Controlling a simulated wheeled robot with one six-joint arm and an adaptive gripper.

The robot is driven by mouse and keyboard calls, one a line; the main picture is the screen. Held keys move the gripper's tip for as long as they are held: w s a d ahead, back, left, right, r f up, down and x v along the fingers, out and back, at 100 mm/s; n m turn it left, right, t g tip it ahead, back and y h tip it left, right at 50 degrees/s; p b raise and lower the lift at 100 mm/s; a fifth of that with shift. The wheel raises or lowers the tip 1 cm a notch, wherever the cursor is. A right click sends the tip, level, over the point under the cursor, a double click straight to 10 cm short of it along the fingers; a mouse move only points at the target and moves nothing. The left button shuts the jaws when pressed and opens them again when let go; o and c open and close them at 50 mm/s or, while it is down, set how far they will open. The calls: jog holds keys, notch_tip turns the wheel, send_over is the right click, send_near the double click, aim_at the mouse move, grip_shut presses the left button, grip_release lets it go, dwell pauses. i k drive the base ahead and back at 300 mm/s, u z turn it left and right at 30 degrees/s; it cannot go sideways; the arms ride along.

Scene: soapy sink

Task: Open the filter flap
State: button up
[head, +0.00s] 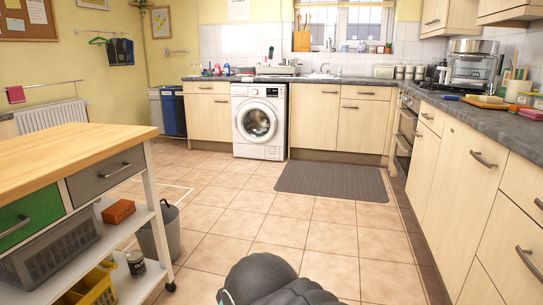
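A white front-loading washing machine (276,102) stands under the counter at the back of the room, left of the middle. Its round dark door (257,122) looks closed. The filter flap appears to be at the bottom right of its front (272,153); it is too small here to tell whether it is open or shut. Dark rounded parts of my own arm show at the bottom edge, far from the machine. My gripper itself is not visible.
The tiled floor (222,205) is open up to the machine. A flat grey mat (333,181) lies right of that path. A wood-topped trolley (75,150) stands at left, with a grey bin (160,235) beside it. Cabinets (455,180) line the right side.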

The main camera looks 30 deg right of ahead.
aim_at(270, 152)
jog(key=z, duration=0.3)
jog(key=i, duration=0.75)
jog(key=z, duration=1.05)
jog(key=i, duration=1.9)
jog(key=z, duration=0.6)
jog(key=i, duration=1.85)
jog(key=u, duration=0.35)
jog(key=i, duration=1.85)
jog(key=u, duration=1.45)
jog(key=i, duration=1.35)
jog(key=u, duration=0.8)
